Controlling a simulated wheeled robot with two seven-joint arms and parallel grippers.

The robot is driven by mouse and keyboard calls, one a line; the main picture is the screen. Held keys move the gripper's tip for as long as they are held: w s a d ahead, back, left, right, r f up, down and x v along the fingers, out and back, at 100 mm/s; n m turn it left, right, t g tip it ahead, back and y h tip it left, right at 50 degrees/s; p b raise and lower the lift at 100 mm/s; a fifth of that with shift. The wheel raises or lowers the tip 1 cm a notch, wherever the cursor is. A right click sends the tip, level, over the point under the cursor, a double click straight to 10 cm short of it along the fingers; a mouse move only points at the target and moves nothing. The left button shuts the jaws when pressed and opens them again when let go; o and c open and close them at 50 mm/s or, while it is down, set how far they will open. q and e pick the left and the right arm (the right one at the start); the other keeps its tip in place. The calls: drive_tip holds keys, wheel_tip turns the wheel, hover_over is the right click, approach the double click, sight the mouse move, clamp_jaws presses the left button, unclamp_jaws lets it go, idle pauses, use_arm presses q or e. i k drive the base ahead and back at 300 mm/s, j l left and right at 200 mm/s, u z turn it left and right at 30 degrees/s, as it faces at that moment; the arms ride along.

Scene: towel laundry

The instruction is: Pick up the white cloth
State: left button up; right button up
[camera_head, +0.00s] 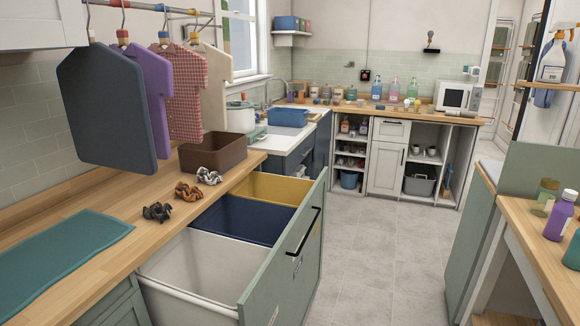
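I cannot make out a loose white cloth in the head view. A cream-white garment (216,88) hangs last in the row on the rail at the upper left, partly hidden behind a red checked one (185,95). The pulled-out drawer holds a white bin (185,262) at the front, whose visible inside shows no clear cloth. A dark blue bin (243,217) and a yellow bin (272,188) sit behind it. Neither of my grippers is in view.
A teal towel (55,262) lies flat on the left wooden counter. Several crumpled scrunchies (188,191) and a brown box (213,152) stand along it. The open drawer's green front (290,262) juts into the aisle. The grey tiled floor (385,255) is clear. A table with bottles (559,216) stands right.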

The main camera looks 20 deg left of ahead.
sight(203, 175)
drive_tip(key=i+z, duration=0.2)
drive_tip(key=i, duration=0.35)
drive_tip(key=i+j+z, duration=0.1)
drive_tip(key=i+z, duration=0.15)
drive_tip(key=i, duration=0.35)
drive_tip(key=i+l+u, duration=0.1)
drive_tip(key=i+u, duration=0.25)
drive_tip(key=i+l+u, duration=0.15)
drive_tip(key=u, duration=0.2)
drive_tip(key=i, duration=0.1)
